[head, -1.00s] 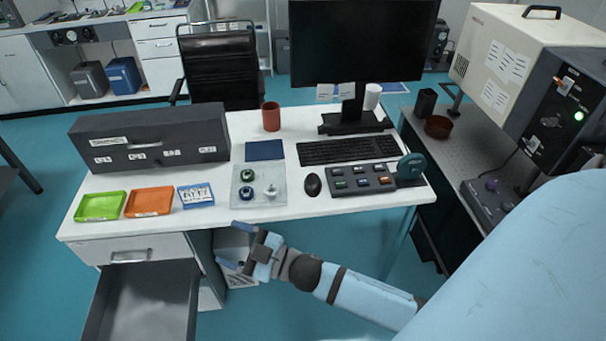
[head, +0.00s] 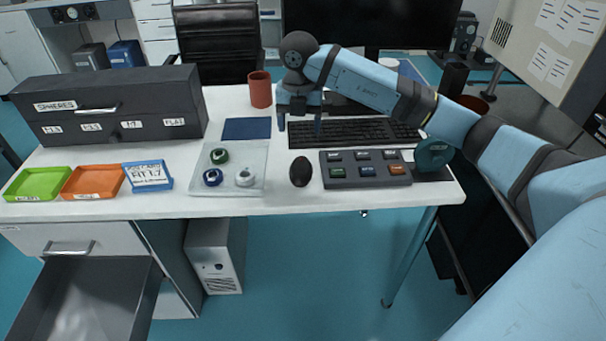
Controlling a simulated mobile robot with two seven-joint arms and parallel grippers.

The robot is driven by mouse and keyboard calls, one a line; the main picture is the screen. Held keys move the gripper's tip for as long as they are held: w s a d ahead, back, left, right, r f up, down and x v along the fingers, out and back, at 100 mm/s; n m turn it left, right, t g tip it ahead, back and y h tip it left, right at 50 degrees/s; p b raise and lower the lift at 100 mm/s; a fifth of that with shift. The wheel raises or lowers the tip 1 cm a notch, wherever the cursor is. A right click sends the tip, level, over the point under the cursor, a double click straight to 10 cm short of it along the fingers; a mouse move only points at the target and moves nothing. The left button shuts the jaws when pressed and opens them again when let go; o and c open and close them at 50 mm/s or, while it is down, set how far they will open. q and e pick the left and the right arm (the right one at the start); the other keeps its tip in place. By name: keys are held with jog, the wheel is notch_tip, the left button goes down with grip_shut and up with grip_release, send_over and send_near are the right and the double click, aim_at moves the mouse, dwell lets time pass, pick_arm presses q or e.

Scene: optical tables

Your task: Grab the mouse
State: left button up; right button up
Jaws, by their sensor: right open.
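The black mouse (head: 300,171) lies on the white desk (head: 270,206), between the clear tray and the grey button panel. My right gripper (head: 299,131) is open and empty. It hangs above the keyboard's left end, behind the mouse in the picture, with its fingers pointing down and apart from the mouse. Nothing covers the mouse. My left gripper is not in view.
The black keyboard (head: 360,132) lies under my right forearm. The clear tray (head: 205,187) with several small round parts is left of the mouse, and the button panel (head: 342,183) is right of it. A red-brown mug (head: 260,90) and a dark blue pad (head: 246,129) are further back.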

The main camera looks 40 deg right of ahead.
aim_at(301, 164)
notch_tip(301, 164, down, 9)
jog(key=shift+s+r+b, duration=0.1)
jog(key=shift+b, duration=0.7)
notch_tip(301, 164, down, 4)
jog(key=shift+d+r+b, duration=0.1)
jog(key=shift+b, duration=0.5)
jog(key=shift+f, duration=0.35)
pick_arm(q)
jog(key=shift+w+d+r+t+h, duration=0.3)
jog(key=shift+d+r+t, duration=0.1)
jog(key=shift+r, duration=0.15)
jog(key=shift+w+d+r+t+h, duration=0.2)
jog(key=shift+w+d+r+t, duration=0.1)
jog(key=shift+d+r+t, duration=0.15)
pick_arm(e)
jog(key=c, duration=0.6)
